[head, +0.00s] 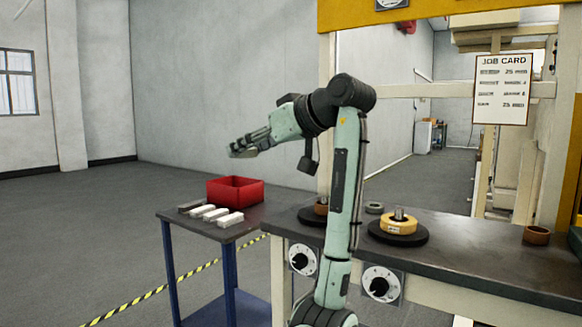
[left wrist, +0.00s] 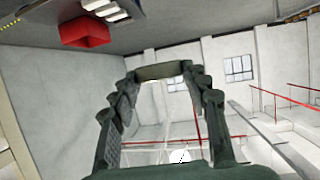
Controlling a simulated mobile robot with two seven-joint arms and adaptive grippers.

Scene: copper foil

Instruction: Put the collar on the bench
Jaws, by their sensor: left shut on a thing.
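My left gripper (head: 241,148) is raised in the air, above and behind the small side table in the head view. In the left wrist view the same gripper (left wrist: 163,78) is shut on a dark olive band-shaped piece, which looks like the collar (left wrist: 163,71) seen edge-on. Its hole does not show, and in the head view it is hard to make out. The dark-topped bench (head: 480,262) stands to the right of the arm, well away from the gripper. My right gripper is in neither view.
A yellow ring (head: 398,223) sits around a spindle on a black disc. A red bin (head: 235,191) and several pale blocks (head: 215,214) are on the side table. Bench top shows free room between the discs and brown ring.

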